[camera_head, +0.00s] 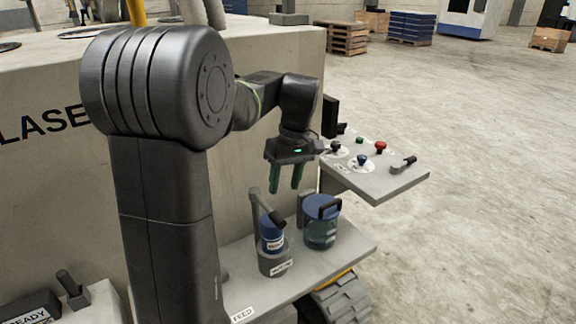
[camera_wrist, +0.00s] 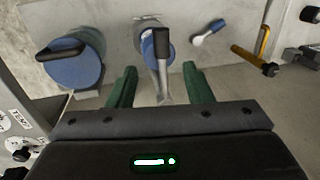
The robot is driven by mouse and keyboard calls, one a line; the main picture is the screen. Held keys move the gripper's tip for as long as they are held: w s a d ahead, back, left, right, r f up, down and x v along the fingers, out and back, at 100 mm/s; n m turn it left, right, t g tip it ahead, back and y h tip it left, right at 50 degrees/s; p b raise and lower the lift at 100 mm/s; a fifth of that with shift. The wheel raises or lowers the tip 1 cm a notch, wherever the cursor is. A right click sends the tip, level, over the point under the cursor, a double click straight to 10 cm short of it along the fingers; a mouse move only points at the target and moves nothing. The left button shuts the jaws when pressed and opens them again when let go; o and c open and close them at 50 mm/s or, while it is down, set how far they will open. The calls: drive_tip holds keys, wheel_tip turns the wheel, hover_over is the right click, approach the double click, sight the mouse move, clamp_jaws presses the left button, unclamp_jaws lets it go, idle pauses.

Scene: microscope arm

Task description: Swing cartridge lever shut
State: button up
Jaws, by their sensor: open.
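The cartridge lever (camera_head: 264,204) has a grey arm and a black grip (camera_head: 277,219). It slants over the blue cartridge (camera_head: 272,238), which stands upright in a grey holder (camera_head: 275,263) on the feed shelf. My gripper (camera_head: 285,191) hangs above and slightly right of the lever, green fingers pointing down, open and empty. In the wrist view, the lever's black grip (camera_wrist: 163,43) crosses the blue cartridge top (camera_wrist: 147,49). The grey lever arm runs down between my two open fingers (camera_wrist: 159,69). I cannot tell whether the fingers touch the lever.
A blue-lidded jar with a black handle (camera_head: 321,223) stands right of the holder on the shelf (camera_head: 325,262). A control panel (camera_head: 375,180) with knobs and a small lever juts out at the upper right. The machine wall (camera_head: 237,160) rises behind the shelf.

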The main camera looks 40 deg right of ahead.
sight(279, 215)
drive_tip(key=shift+d+r, duration=0.25)
drive_tip(key=shift+r, duration=0.85)
drive_tip(key=shift+d+r, duration=0.2)
drive_tip(key=shift+r, duration=0.9)
drive_tip(key=shift+f, duration=0.15)
drive_tip(key=a+f, duration=0.1)
drive_tip(key=f, duration=0.3)
drive_tip(key=a+f, duration=0.1)
drive_tip(key=f, duration=0.8)
drive_tip(key=shift+a+f, duration=0.2)
drive_tip(key=shift+a, duration=0.2)
wheel_tip(279, 215, up, 14)
drive_tip(key=d, duration=0.3)
drive_tip(key=a+f, duration=0.1)
drive_tip(key=f, duration=0.3)
drive_tip(key=a+f, duration=0.1)
drive_tip(key=f, duration=0.4)
drive_tip(key=a+f, duration=0.1)
drive_tip(key=f, duration=0.4)
drive_tip(key=shift+f, duration=0.1)
drive_tip(key=shift+w+a+m+b, duration=0.1)
drive_tip(key=shift+a+m+b, duration=0.3)
drive_tip(key=shift+a+m, duration=0.2)
